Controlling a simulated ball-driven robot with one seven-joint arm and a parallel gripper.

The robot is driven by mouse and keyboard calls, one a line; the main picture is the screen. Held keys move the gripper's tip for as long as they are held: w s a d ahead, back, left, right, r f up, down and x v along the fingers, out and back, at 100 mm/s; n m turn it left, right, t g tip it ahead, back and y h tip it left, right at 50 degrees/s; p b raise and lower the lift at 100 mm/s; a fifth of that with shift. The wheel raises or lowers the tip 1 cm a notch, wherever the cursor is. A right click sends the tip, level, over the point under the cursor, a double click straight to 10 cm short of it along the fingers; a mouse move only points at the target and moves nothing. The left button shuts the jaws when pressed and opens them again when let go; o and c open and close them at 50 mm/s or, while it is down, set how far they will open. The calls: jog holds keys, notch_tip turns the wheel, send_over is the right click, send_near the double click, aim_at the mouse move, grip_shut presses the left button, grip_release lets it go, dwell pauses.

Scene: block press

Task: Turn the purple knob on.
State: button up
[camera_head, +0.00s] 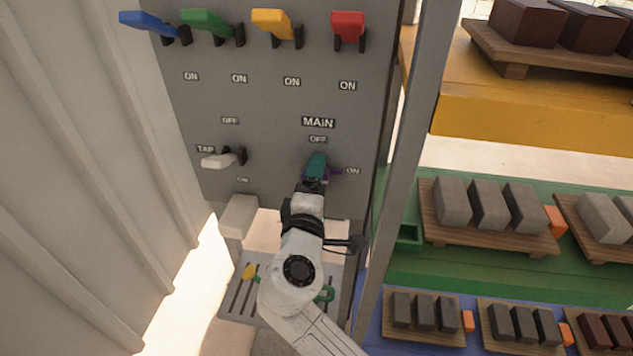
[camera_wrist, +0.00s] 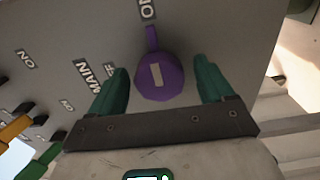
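The purple knob (camera_wrist: 162,82) is round, with a pale bar on its face. Its narrow pointer is turned to the ON label (camera_wrist: 147,8). In the head view the knob (camera_head: 336,171) is mostly hidden behind my gripper (camera_head: 316,168), and its purple pointer reaches right toward ON, below the MAIN and OFF labels. In the wrist view my gripper (camera_wrist: 160,88) is open, its teal fingers on either side of the knob with a visible gap at each side.
The grey panel (camera_head: 270,105) carries blue, green, yellow and red levers (camera_head: 348,28) along its top and a white TAP lever (camera_head: 222,160) at left. A grey post (camera_head: 405,150) stands close on the right. Shelves with block-laden boards lie beyond it.

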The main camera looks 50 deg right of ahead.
jog(key=v, duration=1)
jog(key=shift+s+a+b, duration=0.25)
jog(key=shift+a+b, duration=0.05)
jog(key=shift+a, duration=0.05)
jog(key=s+d+f+m+g+y, duration=0.25)
jog(key=f+y, duration=0.25)
jog(key=f, duration=0.3)
jog(key=s+d+f+m+g+y, duration=0.25)
jog(key=f+y, duration=0.25)
jog(key=f, duration=0.3)
jog(key=s+a+f+m+y, duration=0.2)
jog(key=s+a+f+y, duration=0.1)
jog(key=a+y, duration=0.2)
jog(key=s+g+p, duration=0.4)
jog(key=s+p, duration=0.1)
jog(key=s, duration=0.6)
jog(key=shift+d+f+p, duration=0.4)
jog(key=shift+d, duration=0.05)
jog(key=shift+w, duration=0.1)
jog(key=shift+c, duration=0.2)
